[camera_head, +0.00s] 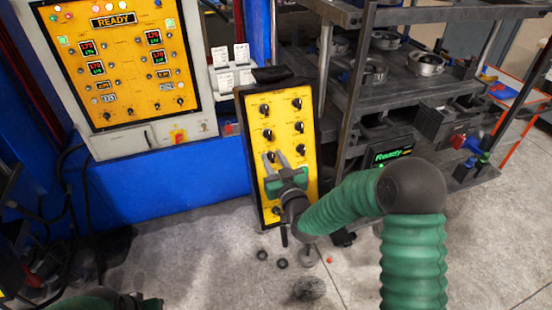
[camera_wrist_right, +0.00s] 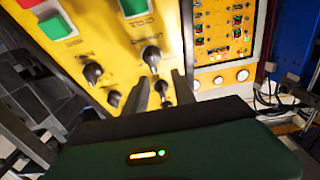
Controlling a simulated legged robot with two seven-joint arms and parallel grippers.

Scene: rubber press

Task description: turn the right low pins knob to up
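The yellow control panel (camera_head: 284,112) stands upright in the middle of the head view, with black knobs in two columns. Its labels are too small or blurred for me to tell surely which knob is the right low pins knob. My right gripper (camera_head: 273,154) is in front of the panel's lower half, its fingers apart and hiding part of it. In the right wrist view the gripper (camera_wrist_right: 160,80) has one knob (camera_wrist_right: 162,87) showing between its fingers and another knob (camera_wrist_right: 152,55) just beyond the tips. Contact is unclear. My left gripper (camera_head: 135,301) shows only partly at the bottom left.
A yellow press panel (camera_head: 120,60) with a READY display is on the left, above a blue base (camera_head: 160,185). A dark metal rack (camera_head: 350,100) with round parts stands close on the right. Small black rings (camera_head: 282,263) lie on the grey floor.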

